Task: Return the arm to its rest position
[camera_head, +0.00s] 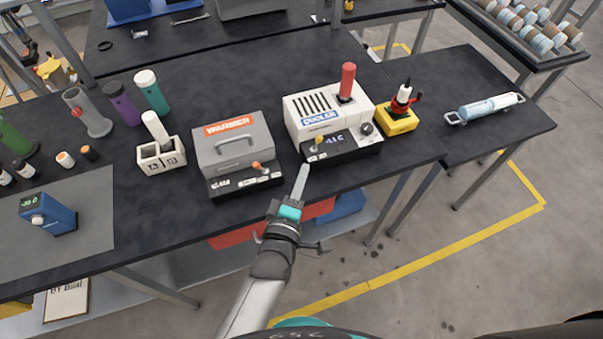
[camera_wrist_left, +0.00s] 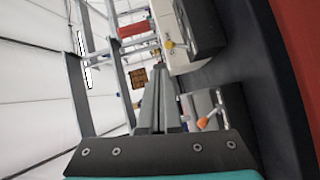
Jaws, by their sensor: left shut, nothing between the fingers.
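My left gripper (camera_head: 301,180) is shut and empty, in front of the table's front edge. It points up toward the cooler (camera_head: 330,108), a white box with a black control panel, and appears apart from it. In the left wrist view the closed fingers (camera_wrist_left: 158,85) show in the middle with nothing between them. A red cylinder (camera_head: 347,82) stands upright in the top of the cooler. The grey warmer (camera_head: 233,145), with an orange-knobbed lever, stands to the left of the cooler. My right gripper is not in view.
A black table (camera_head: 220,75) carries a white two-slot holder (camera_head: 161,156), several coloured cylinders, a blue device (camera_head: 48,213) and a yellow-based unit (camera_head: 398,120). A lower table (camera_head: 490,75) at right bears a pale cylinder on a cradle (camera_head: 488,108). Open floor (camera_head: 450,270) lies at lower right.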

